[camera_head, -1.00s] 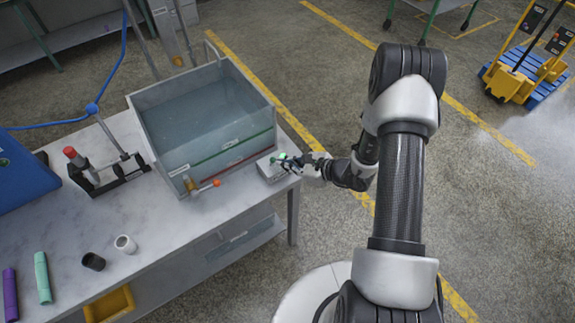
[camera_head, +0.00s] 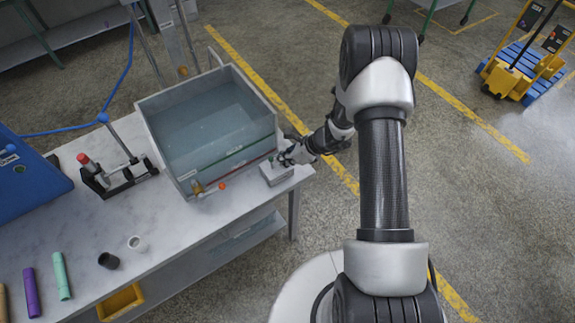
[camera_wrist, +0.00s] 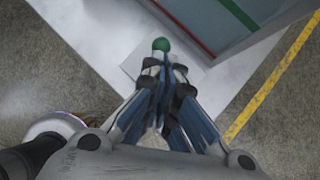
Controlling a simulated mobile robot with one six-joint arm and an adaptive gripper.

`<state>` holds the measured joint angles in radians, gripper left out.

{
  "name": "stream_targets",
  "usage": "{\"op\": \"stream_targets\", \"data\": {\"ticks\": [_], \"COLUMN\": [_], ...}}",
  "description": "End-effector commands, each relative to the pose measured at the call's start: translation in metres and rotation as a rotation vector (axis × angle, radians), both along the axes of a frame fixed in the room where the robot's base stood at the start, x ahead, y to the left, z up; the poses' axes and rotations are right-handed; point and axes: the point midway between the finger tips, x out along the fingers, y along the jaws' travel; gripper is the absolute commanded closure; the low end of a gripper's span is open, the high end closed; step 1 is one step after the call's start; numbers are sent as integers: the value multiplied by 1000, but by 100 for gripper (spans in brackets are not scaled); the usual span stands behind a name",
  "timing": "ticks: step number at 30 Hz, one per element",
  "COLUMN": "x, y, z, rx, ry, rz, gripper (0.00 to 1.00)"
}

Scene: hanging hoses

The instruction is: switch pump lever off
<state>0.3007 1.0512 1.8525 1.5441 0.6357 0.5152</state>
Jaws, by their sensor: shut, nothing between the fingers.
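A small pale grey box (camera_head: 277,174) sits at the table corner by the water tank. Its round green knob (camera_wrist: 161,45) shows in the wrist view just beyond my fingertips; in the head view I cannot make it out. My gripper (camera_wrist: 165,66) is shut with nothing held, its dark fingers together close to the knob. Whether they touch it I cannot tell. In the head view my gripper (camera_head: 287,157) is at the box's far right side, just above it. The fingers hide part of the box in the wrist view.
The water tank (camera_head: 215,117) stands close left of my gripper, with an orange-handled valve (camera_head: 221,187) in front. A red-tipped lever on a black stand (camera_head: 120,175), a blue case (camera_head: 30,180) and loose tube pieces are further left.

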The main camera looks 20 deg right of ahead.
Motion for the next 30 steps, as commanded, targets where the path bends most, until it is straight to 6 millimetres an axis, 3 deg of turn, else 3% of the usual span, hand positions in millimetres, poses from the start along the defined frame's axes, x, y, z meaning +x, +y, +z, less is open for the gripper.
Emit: {"op": "stream_targets", "data": {"ticks": [30], "x": [0], "y": [0], "z": [16], "rx": [-2], "ry": [12], "rz": [0], "gripper": [100]}}
